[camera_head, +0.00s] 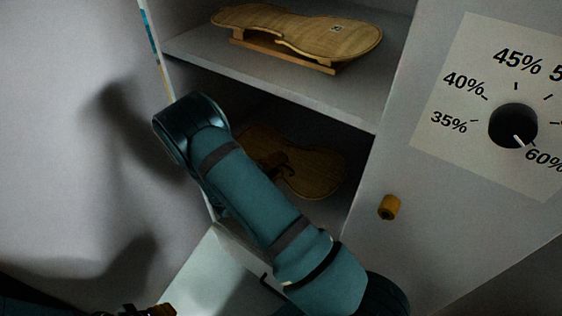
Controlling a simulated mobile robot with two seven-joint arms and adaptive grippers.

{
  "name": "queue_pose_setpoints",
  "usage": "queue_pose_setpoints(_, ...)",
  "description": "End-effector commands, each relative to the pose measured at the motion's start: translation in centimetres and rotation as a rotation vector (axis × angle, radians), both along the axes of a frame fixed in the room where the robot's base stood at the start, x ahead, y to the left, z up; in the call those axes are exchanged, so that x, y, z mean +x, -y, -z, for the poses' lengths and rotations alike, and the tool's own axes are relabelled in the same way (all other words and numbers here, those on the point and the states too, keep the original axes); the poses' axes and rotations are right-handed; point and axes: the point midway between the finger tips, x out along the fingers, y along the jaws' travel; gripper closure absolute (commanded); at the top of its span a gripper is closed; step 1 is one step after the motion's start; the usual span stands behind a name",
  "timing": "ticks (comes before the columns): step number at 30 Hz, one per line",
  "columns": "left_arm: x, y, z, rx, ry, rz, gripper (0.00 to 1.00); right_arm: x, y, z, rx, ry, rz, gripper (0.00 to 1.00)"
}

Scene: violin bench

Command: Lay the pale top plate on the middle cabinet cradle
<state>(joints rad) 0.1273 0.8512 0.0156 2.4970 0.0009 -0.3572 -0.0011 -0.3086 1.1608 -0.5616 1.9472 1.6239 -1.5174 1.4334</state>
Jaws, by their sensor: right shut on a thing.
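The violin-shaped top plate (318,172) is in the shaded compartment below the upper shelf, partly hidden by my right arm. My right gripper (279,164) shows as small dark parts at the plate's waist, shut on it; the fingertips are hard to make out. The cradle under this plate cannot be made out, so I cannot tell whether the plate touches it. Dark parts that look like my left gripper (135,309) show at the bottom left edge, mostly cut off, and their opening cannot be judged.
Another violin-shaped plate (310,33) lies on a wooden cradle (270,53) on the upper shelf (350,99). To the right are a wooden knob (389,207) and a black dial (512,126) with percentage marks. Cabinet walls border my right arm closely.

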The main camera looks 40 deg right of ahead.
Motion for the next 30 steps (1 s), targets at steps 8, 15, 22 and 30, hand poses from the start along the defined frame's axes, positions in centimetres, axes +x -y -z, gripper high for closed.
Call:
queue_pose_setpoints(8,0.0,0.0,0.0,0.0,0.0,0.0,0.54,0.0,0.0,0.0,0.0,0.0,0.0,0.61)
queue_pose_setpoints(15,0.0,0.0,0.0,0.0,0.0,0.0,0.54,0.0,-0.1,0.1,0.003,-0.001,-0.001,0.61)
queue_pose_setpoints(22,0.0,0.0,0.0,0.0,0.0,0.0,0.54,0.1,-2.5,0.3,0.004,-0.001,-0.005,0.61)
queue_pose_setpoints(30,0.0,0.0,0.0,0.0,0.0,0.0,0.54,0.0,-7.9,0.8,0.001,0.003,-0.004,0.61)
